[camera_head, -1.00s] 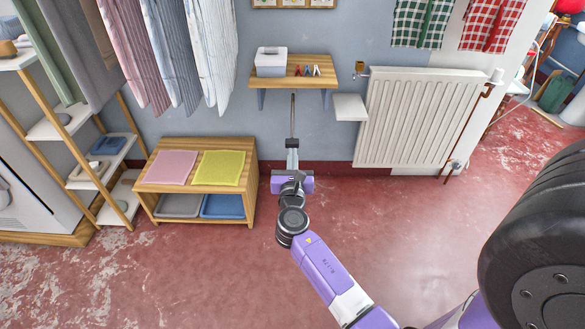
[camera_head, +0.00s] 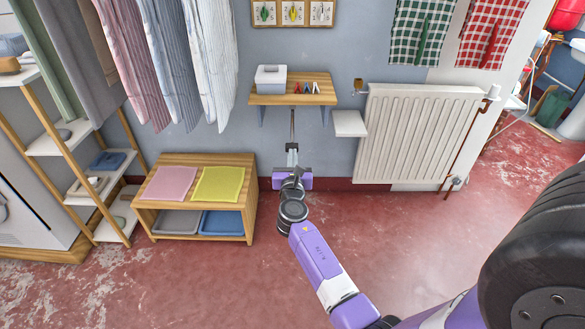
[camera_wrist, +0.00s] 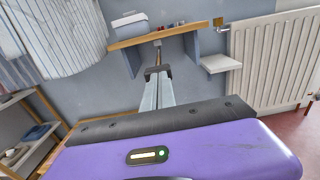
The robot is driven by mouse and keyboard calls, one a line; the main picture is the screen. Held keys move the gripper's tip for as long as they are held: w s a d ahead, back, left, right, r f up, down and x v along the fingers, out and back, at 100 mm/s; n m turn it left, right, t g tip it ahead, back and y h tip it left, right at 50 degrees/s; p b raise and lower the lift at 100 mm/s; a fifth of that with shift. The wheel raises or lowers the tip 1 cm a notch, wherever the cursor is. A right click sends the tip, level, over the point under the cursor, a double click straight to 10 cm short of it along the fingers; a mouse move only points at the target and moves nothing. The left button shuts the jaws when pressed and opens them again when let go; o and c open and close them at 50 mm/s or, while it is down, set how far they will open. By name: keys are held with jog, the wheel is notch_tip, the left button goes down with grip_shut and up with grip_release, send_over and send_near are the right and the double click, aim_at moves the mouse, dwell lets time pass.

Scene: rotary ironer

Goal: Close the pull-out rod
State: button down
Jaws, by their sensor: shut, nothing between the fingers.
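The pull-out rod (camera_head: 292,126) is a thin dark metal rod that sticks out from under the small wooden wall shelf (camera_head: 265,99). In the wrist view only a short piece of the rod (camera_wrist: 158,53) shows between the shelf and my fingertips. My gripper (camera_head: 292,149) is shut and empty, below the shelf and in line with the rod's near end. In the wrist view my gripper (camera_wrist: 157,74) points up toward the shelf. Its fingertips hide the rod's end, so I cannot tell for sure whether they touch it.
A white side ledge (camera_head: 349,123) and a radiator (camera_head: 420,135) are right of the rod. Striped shirts (camera_head: 165,60) hang on the left above a low wooden bench (camera_head: 247,205). A white box (camera_head: 271,79) stands on the shelf. Red floor is open in front.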

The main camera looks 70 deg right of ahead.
aim_at(293, 121)
jog(key=b+x, duration=0.7)
jog(key=x, duration=1.2)
jog(key=shift+f, duration=0.1)
jog(key=shift+w+d+b, duration=0.25)
jog(key=shift+d+b, duration=0.15)
jog(key=shift+b, duration=0.1)
jog(key=shift+d+r, duration=0.1)
jog(key=shift+r, duration=0.25)
jog(key=p+v, duration=0.3)
jog(key=v, duration=0.4)
jog(key=p+v, duration=0.2)
jog(key=v, duration=0.5)
jog(key=shift+f+p, duration=0.25)
jog(key=shift+p, duration=0.15)
